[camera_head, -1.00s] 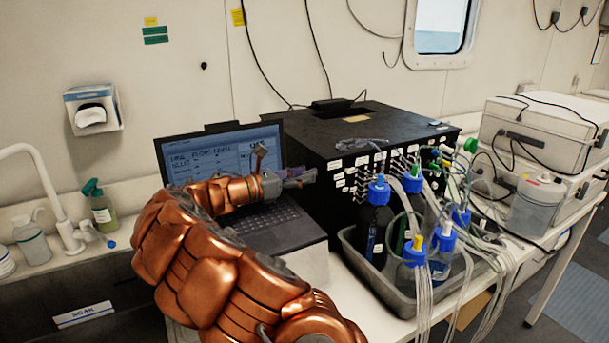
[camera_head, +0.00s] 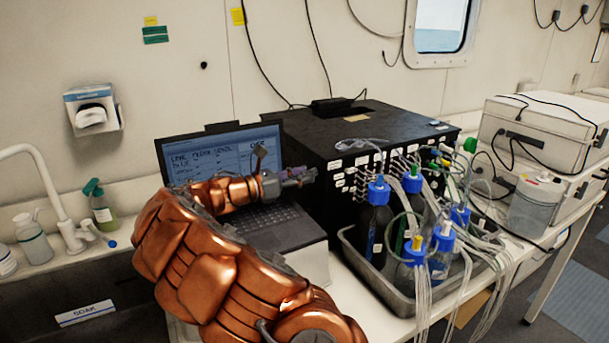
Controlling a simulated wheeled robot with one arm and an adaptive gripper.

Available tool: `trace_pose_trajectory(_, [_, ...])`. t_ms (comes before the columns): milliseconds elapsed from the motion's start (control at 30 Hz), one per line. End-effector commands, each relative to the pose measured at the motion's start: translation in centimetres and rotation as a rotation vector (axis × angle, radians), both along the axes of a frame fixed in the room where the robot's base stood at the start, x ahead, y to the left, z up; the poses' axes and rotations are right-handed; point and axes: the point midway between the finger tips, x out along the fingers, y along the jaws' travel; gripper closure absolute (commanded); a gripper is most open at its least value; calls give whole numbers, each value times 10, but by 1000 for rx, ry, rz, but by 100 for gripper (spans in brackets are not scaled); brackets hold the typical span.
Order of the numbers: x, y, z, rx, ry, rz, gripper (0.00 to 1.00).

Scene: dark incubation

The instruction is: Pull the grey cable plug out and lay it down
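My gripper (camera_head: 298,176) is in front of the laptop screen's right edge, close to the left side of the black box (camera_head: 335,128). Its fingers are small and grey with a purplish tint in this view, and I cannot tell whether they are open or shut. I cannot make out the grey cable plug; it may be hidden at or behind my fingers, or too small to see. Whether my fingers touch the box is also unclear.
An open laptop (camera_head: 270,222) lies under my forearm. A grey tray (camera_head: 400,300) of blue-capped bottles stands before the box, with many clear tubes. A sink tap (camera_head: 50,190) is at left. White devices (camera_head: 545,130) stand at right.

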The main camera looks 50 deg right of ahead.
Motion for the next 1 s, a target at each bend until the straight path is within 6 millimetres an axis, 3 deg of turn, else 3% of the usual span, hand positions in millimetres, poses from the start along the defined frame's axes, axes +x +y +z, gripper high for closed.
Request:
trace_pose_trajectory(300, [0, 0, 0, 0, 0, 0, 100])
trace_pose_trajectory(1000, [2, 6, 0, 0, 0, 0, 100])
